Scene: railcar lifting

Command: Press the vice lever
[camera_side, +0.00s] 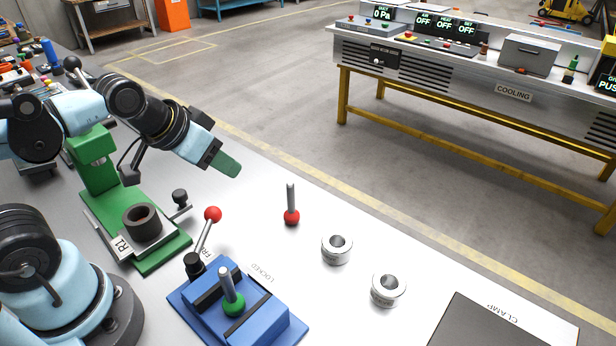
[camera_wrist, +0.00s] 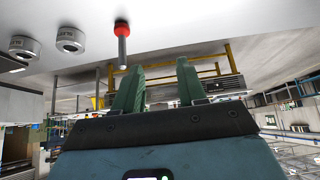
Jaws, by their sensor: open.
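The blue vice (camera_side: 258,318) stands at the front of the table in the side view, with a green-based metal pin (camera_side: 232,292) upright in it. Its lever (camera_side: 204,236) has a red ball knob (camera_side: 213,214) and tilts up to the right from a black pivot at the vice's back left corner. Table labels beside it read "LOCKED" and, partly hidden, "FR...". My gripper (camera_side: 228,164) is in the air above and behind the lever, apart from it. In the wrist view my gripper (camera_wrist: 160,82) shows two green fingers spread apart with nothing between them. The vice is not visible there.
A red-based pin (camera_side: 291,208) and two metal rings (camera_side: 337,249) (camera_side: 388,289) stand right of the vice. A green press stand (camera_side: 98,165) with a dark cylinder (camera_side: 142,222) is to the left. A dark plate (camera_side: 485,325) marked "CLAMP" lies front right.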

